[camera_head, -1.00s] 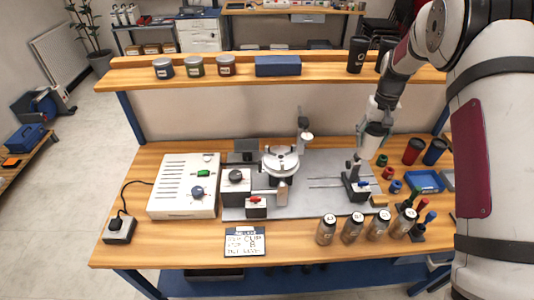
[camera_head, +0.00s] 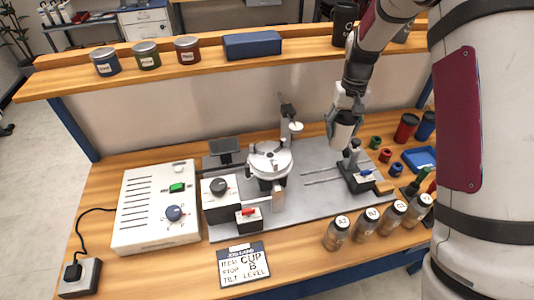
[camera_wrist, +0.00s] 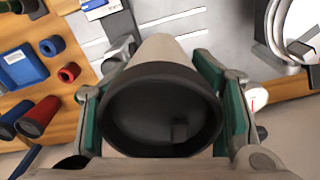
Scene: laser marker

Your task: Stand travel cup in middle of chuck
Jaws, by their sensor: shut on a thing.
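My gripper (camera_head: 344,120) is shut on the travel cup (camera_head: 342,135), a pale cup held above the right part of the grey base plate. In the wrist view the cup's wide black end (camera_wrist: 163,112) faces the camera, its pale body (camera_wrist: 165,48) runs away from it, and green-edged fingers of my gripper (camera_wrist: 163,95) press both sides. The chuck (camera_head: 270,158), a round silver disc with a raised middle, is left of the cup and apart from it. Part of the chuck (camera_wrist: 286,28) shows at the wrist view's right edge.
A post with an arm (camera_head: 290,120) stands behind the chuck. A clamp-like stand (camera_head: 356,172) is below the cup. Several jars (camera_head: 365,222) line the front. A white control box (camera_head: 155,208) and a job card (camera_head: 244,264) are left. A shelf (camera_head: 210,60) spans the back.

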